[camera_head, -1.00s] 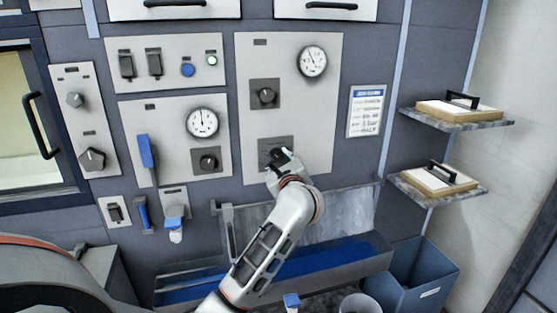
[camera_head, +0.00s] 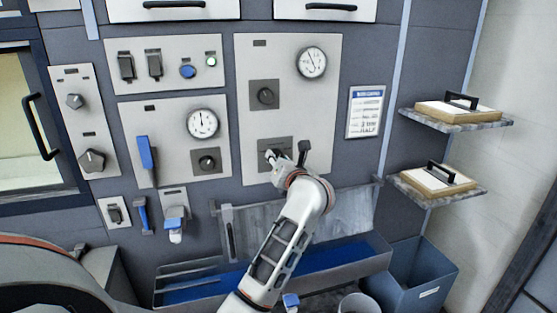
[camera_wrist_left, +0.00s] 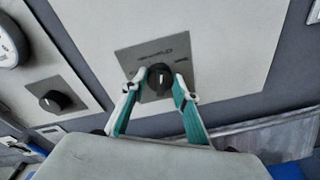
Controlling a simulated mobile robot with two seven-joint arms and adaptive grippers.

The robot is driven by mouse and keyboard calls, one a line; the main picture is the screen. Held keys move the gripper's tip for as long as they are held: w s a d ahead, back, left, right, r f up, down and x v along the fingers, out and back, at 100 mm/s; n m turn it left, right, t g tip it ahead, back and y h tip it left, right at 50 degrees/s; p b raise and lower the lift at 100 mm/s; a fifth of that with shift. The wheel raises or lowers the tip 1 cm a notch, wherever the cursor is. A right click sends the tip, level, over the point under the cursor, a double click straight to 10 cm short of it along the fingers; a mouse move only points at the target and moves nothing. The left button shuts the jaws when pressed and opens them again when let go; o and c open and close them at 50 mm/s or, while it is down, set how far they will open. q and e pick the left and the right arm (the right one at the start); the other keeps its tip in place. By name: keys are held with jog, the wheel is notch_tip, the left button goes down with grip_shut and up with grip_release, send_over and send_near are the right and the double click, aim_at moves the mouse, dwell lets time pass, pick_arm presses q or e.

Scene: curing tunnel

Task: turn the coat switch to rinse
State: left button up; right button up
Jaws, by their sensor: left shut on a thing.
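A black round knob (camera_wrist_left: 159,74) sits on a grey square plate (camera_wrist_left: 125,58) on the light panel; I take it for the coat switch. The plate's lettering is too small to read. My left gripper (camera_head: 287,154) is at the lower plate of this panel in the head view. In the left wrist view its two green-and-white fingers (camera_wrist_left: 159,84) stand on either side of the knob, shut on it. In the head view the gripper hides most of the knob, so its setting cannot be told. My right gripper is not in view.
Another black knob (camera_head: 264,95) and a gauge (camera_head: 312,62) are above on the same panel. A panel with a gauge, knob and blue lever (camera_head: 146,152) is to the left. A trough (camera_head: 345,258) lies below; two shelves (camera_head: 460,122) project at right.

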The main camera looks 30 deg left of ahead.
pick_arm(q)
jog(key=m, duration=0.4)
jog(key=m+y, duration=0.1)
jog(key=m, duration=0.4)
jog(key=shift+w+d+g, duration=0.1)
jog(key=shift+g, duration=0.3)
jog(key=shift+m, duration=0.3)
jog(key=o, duration=1.1)
